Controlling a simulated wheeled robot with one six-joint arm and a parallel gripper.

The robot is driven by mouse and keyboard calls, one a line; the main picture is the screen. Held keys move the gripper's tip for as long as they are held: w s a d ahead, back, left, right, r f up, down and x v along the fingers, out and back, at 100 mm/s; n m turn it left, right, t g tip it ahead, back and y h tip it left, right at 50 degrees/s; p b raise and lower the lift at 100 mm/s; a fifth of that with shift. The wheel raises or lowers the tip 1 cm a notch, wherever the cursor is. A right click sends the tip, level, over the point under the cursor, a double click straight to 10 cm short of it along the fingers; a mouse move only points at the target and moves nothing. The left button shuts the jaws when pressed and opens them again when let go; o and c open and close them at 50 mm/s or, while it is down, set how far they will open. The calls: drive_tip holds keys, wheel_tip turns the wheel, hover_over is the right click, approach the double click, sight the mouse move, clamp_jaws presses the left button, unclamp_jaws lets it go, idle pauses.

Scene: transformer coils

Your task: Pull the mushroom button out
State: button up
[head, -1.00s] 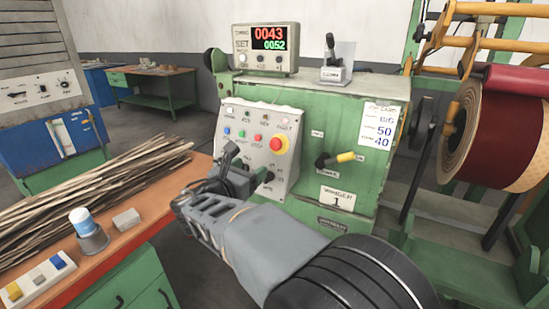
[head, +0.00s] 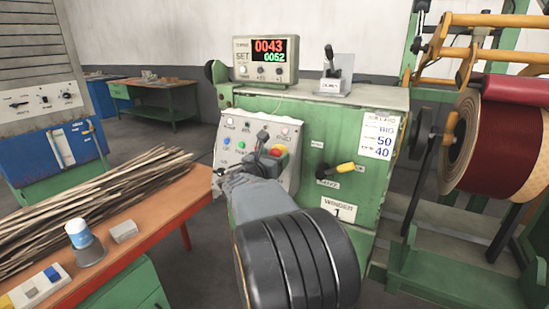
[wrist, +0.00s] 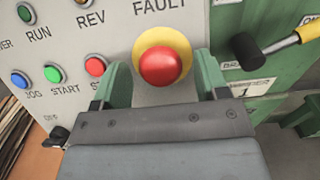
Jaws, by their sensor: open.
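The mushroom button is red and round on a yellow ring, on the light grey control panel (head: 232,138) of the green winder. In the wrist view the mushroom button (wrist: 160,66) sits just ahead of my gripper (wrist: 160,82), between its two green fingers but beyond their tips as far as I can tell. The fingers are spread and hold nothing. In the head view the mushroom button (head: 279,150) is partly hidden behind my arm and gripper (head: 264,143).
Right of the button is a lever with a yellow grip (head: 346,167). The panel has several small coloured buttons, such as the red one (wrist: 95,66). A bench with sticks (head: 80,205) and a cup stands left. A red coil drum (head: 505,145) stands right.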

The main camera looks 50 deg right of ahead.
drive_tip(key=shift+d, duration=0.2)
drive_tip(key=shift+c, duration=0.4)
drive_tip(key=c, duration=1.2)
drive_tip(key=shift+o, duration=0.2)
drive_tip(key=shift+a+r, duration=0.2)
drive_tip(key=shift+a, duration=0.25)
drive_tip(key=o, duration=0.8)
drive_tip(key=shift+o, duration=1)
drive_tip(key=shift+a, duration=0.2)
drive_tip(key=shift+o, duration=1.2)
drive_tip(key=shift+d, duration=0.1)
drive_tip(key=shift+s, duration=0.1)
